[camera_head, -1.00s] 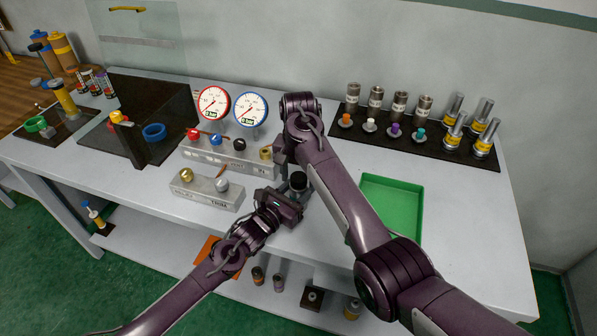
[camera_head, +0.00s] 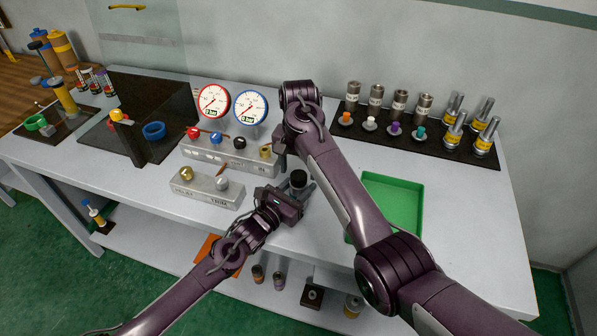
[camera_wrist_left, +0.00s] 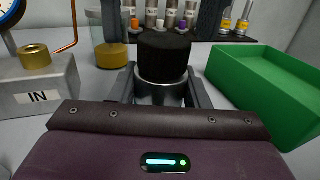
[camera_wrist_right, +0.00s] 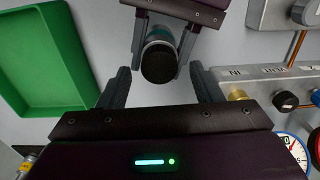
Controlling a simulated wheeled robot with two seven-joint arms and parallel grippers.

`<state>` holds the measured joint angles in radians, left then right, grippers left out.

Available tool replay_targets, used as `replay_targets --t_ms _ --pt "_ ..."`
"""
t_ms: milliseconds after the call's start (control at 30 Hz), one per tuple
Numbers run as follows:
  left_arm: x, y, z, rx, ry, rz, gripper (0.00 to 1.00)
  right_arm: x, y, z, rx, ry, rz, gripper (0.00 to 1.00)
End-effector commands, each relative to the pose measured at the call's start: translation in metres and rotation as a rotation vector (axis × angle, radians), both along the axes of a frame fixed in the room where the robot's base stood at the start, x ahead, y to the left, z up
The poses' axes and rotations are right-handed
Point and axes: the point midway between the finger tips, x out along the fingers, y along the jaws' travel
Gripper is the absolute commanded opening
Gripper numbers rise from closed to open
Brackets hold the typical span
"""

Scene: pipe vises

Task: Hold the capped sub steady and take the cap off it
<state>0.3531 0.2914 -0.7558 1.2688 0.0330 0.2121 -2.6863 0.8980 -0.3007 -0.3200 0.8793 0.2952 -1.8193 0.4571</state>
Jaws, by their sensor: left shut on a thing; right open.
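The capped sub is a short grey metal cylinder (camera_wrist_left: 160,91) with a ribbed black cap (camera_wrist_left: 164,53) on top. It stands upright between the fingers of my left gripper (camera_wrist_left: 163,88), which is shut on the metal body below the cap. In the head view the black cap (camera_head: 298,178) shows near the middle of the bench. My right gripper (camera_wrist_right: 160,72) is open and empty, pointing down, with its fingers spread to either side of the cap (camera_wrist_right: 160,66) in its view. It looks apart from the cap. In the head view its fingertips are hard to make out.
A green tray (camera_head: 404,182) lies right of the sub. Grey valve blocks (camera_head: 206,190) with knobs and two gauges (camera_head: 251,108) stand left and behind. A dark mat (camera_head: 476,150) at the back right holds several metal cylinders. Bare bench (camera_head: 470,230) lies at the right.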

Motion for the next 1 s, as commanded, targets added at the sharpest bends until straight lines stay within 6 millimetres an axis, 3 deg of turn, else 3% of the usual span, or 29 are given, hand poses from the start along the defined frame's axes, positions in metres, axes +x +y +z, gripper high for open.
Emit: replay_targets --t_ms 167,433,467,600,667,1000 --pt "0.0 0.0 0.001 -0.001 -0.002 0.0 0.0 0.0 0.0 0.021 0.0 -0.001 0.0 0.59" --pt "0.0 0.0 0.001 -0.001 -0.002 0.0 0.0 0.0 0.0 0.024 -0.001 0.001 0.0 0.59" --pt "0.0 0.0 0.001 -0.001 -0.002 0.0 0.45 0.0 0.0 0.024 -0.001 0.001 0.0 0.59" --pt "0.0 0.0 0.001 -0.001 -0.002 0.0 0.63 0.0 0.0 0.023 -0.001 0.001 0.0 0.59" --pt "0.0 0.0 0.001 -0.001 -0.001 0.0 0.67 0.0 0.0 0.023 -0.001 0.001 -0.001 0.59" --pt "-0.005 0.004 -0.001 0.001 -0.001 0.0 0.67 0.0 0.0 0.022 -0.001 0.001 0.0 0.59"
